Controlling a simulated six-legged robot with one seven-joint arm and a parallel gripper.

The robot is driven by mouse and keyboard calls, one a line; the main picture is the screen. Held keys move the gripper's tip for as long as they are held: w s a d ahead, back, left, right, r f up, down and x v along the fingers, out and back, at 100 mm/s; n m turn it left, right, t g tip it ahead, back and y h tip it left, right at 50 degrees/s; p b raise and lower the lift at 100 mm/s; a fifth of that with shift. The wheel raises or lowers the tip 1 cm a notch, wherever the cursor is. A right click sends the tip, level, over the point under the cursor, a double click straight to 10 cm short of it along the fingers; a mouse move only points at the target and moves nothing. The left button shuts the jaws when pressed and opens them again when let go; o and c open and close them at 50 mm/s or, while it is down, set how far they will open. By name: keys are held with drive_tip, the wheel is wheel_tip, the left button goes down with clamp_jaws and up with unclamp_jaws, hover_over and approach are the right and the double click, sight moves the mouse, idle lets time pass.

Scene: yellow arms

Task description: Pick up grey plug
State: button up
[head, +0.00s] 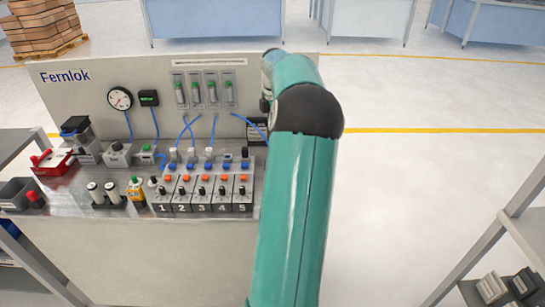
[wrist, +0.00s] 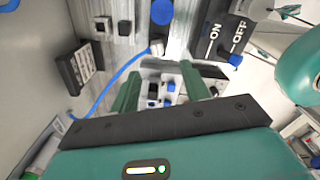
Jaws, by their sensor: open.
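I cannot tell for sure which piece is the grey plug. In the head view, a row of small white and grey fittings (head: 208,153) stands behind the numbered blocks, with a dark grey one (head: 244,152) at the right end. In the wrist view, my gripper (wrist: 163,85) is open, its two green fingers apart with nothing clearly held. Beyond and between the fingers shows a pale block with small black and blue parts (wrist: 167,90). A small whitish fitting (wrist: 157,47) sits just above the fingers. In the head view, my arm hides the gripper.
Numbered blocks (head: 202,193) with black knobs stand on the bench (head: 130,225). A dark ON/OFF panel (wrist: 222,40) with a blue knob is close on the right. A blue hose (wrist: 105,90) curves left of the fingers.

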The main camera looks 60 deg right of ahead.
wheel_tip(320, 180, down, 6)
drive_tip(key=shift+r, duration=0.15)
drive_tip(key=shift+w+f, duration=0.2)
drive_tip(key=shift+f, duration=1.2)
drive_tip(key=shift+w+f, duration=0.2)
drive_tip(key=shift+f, duration=1.15)
clamp_jaws()
